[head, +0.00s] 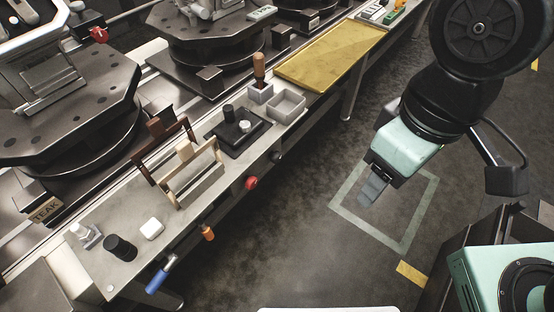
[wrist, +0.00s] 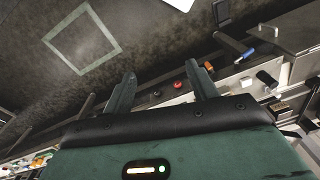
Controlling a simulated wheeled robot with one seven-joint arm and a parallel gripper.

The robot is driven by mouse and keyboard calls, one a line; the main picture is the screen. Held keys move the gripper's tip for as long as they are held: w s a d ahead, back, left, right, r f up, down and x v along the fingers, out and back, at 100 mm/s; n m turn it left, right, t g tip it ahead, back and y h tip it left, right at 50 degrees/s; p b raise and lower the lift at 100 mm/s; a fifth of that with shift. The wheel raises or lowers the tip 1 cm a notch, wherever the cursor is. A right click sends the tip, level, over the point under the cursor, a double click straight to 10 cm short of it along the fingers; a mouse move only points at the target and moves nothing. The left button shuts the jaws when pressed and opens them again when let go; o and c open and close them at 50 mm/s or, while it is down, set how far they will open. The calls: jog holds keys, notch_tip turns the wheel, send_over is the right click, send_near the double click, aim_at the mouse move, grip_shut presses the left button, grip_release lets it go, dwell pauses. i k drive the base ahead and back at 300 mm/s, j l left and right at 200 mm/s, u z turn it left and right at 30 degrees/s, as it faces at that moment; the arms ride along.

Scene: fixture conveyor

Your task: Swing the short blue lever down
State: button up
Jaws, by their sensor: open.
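The blue lever (head: 160,276) sticks out from the front edge of the bench at lower left in the head view, with a pale collar near its base. In the wrist view the lever (wrist: 232,44) shows at upper right, beyond the right finger. My gripper (head: 374,188) hangs over the open floor, well to the right of the bench and apart from the lever. In the wrist view its two fingers (wrist: 162,72) are spread with nothing between them.
An orange handle (head: 208,232) and a red knob (head: 251,183) also stick out from the bench front (head: 190,260). Wooden-topped frames (head: 190,170), a black plate (head: 237,132) and a grey tray (head: 287,106) stand on top. Floor between bench and gripper is clear.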

aim_at(160, 276)
jog(key=k+u, duration=0.15)
jog(key=u, duration=1.6)
